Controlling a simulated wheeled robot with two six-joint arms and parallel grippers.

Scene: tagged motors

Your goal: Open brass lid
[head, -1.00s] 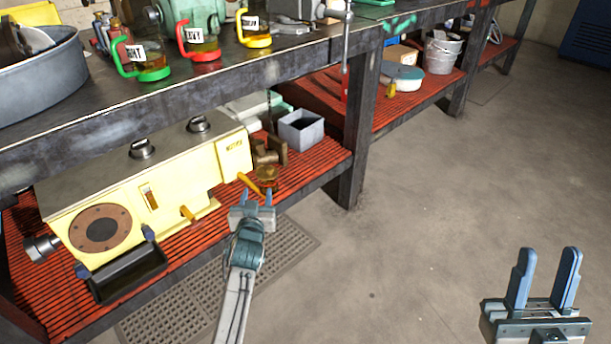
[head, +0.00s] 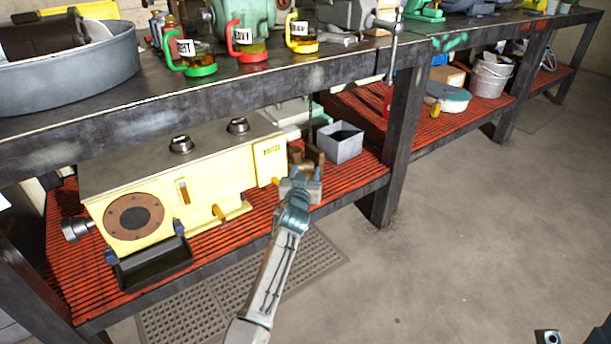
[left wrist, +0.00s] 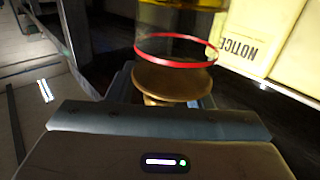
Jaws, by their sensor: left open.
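The brass lid (left wrist: 172,80) shows in the left wrist view as a round brass disc with a narrower brass stem. It sits against a clear glass cylinder (left wrist: 175,42) with a red ring and amber liquid. My left gripper (head: 304,172) is open at the lid, and its fingers lie on either side of the brass stem in the wrist view. I cannot tell whether they touch it. In the head view the gripper largely hides the lid. Only small parts of my right arm show in the bottom right corner of the head view, and its jaw state is unclear.
The yellow machine (head: 165,190) stands on the red slatted shelf (head: 350,190), just left of the gripper. A grey open box (head: 342,147) is close behind on the right. The dark workbench edge (head: 230,95) runs above, and a bench leg (head: 400,145) stands to the right.

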